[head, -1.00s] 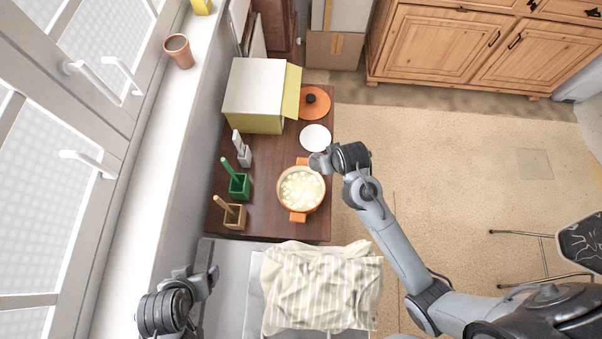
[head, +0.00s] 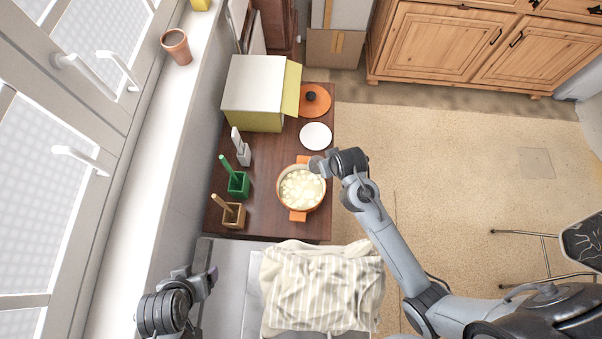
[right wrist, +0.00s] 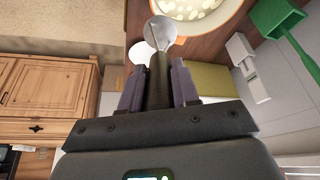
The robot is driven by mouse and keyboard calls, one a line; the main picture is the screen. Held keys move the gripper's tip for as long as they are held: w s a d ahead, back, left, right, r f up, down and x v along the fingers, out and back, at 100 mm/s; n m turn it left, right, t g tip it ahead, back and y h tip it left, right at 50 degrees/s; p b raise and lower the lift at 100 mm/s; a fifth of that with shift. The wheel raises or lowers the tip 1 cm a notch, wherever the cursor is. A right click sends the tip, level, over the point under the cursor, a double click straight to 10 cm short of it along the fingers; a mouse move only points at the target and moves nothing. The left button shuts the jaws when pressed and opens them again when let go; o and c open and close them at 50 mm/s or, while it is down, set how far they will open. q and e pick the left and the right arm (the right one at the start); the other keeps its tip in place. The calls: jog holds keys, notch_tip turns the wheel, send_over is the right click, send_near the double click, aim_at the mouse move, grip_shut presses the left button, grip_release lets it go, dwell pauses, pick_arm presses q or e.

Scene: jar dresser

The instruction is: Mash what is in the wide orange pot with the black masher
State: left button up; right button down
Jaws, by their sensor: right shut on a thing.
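The wide orange pot (head: 298,216) stands on the dark brown dresser top, full of pale yellowish chunks (head: 302,188). My right gripper (head: 324,165) is at the pot's upper right edge. In the right wrist view its purple fingers (right wrist: 158,85) are shut on the dark handle of the black masher (right wrist: 157,75). The masher's pale metal head points away from the fingers, beside the pot's rim (right wrist: 236,16) rather than over the chunks. My left gripper (head: 212,276) hangs at the lower left, away from the dresser; its jaw opening is not clear.
Brown (head: 234,215), green (head: 239,186) and white (head: 243,156) holders with upright handles line the left side. A white plate (head: 315,136), an orange lid (head: 314,101) and an open box (head: 254,92) lie behind the pot. A striped cloth (head: 322,287) lies in front.

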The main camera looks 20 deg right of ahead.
notch_tip(320, 180, up, 2)
jog(key=shift+r+p, duration=0.2)
jog(key=shift+p, duration=0.7)
jog(key=shift+r, duration=1)
jog(key=shift+f, duration=0.15)
jog(key=shift+f+b, duration=1.05)
jog(key=shift+f, duration=1.1)
jog(key=shift+r+p, duration=1)
jog(key=shift+r, duration=1.3)
